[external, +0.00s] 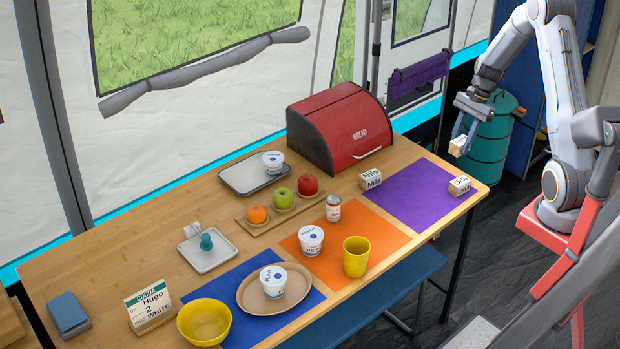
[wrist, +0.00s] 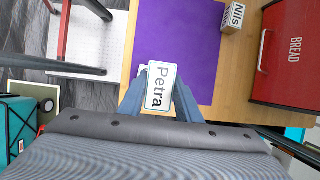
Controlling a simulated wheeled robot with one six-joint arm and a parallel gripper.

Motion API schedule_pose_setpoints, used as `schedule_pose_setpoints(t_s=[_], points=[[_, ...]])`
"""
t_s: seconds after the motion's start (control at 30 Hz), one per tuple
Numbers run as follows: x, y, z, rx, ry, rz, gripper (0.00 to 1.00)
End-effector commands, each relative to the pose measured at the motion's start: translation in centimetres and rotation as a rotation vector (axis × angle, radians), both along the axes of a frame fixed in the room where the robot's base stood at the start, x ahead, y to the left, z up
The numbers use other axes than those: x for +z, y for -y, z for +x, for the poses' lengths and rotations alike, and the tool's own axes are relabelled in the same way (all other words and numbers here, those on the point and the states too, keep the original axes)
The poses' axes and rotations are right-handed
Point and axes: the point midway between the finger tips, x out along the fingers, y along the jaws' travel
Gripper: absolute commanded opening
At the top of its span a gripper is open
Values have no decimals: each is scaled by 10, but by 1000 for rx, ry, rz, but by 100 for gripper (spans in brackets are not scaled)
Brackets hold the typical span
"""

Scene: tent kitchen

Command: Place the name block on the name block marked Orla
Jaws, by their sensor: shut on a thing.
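My gripper (external: 460,134) is shut on a small white and wooden name block (external: 459,146), held in the air beyond the table's right end. In the wrist view this name block reads "Petra" (wrist: 160,88) and sits between the fingers (wrist: 160,100). The name block marked Orla (external: 461,186) lies on the right edge of the purple mat (external: 412,203); I cannot make it out in the wrist view. A name block marked Nils (external: 371,180) stands at the purple mat's left edge and shows in the wrist view (wrist: 232,17).
The red bread box (external: 335,125) stands at the table's back. A yellow cup (external: 356,257), pots, fruit on a board and a plate (external: 245,292) fill the middle and left. The purple mat is clear between the two blocks. A teal barrel (external: 489,135) stands behind my gripper.

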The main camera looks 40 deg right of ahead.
Motion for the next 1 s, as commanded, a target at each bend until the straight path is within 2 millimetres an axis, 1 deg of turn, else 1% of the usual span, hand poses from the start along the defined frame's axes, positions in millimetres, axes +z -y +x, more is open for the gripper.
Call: schedule_pose_setpoints(t_s=[0.03,0.1,0.17,0.23,0.4,0.5,0.67,0.9,1.0], points=[[6,-3,-13,2,-2,1,8],[7,-5,-24,5,-2,0,8],[5,-6,-29,7,-2,0,8],[-2,-7,-33,8,-4,1,8],[-31,-8,-33,9,-5,2,8],[-44,-7,-33,10,-3,1,8],[-55,-7,-32,8,-2,0,8],[-85,-7,-32,9,-4,1,8],[-92,-7,-32,10,-2,-1,8]])
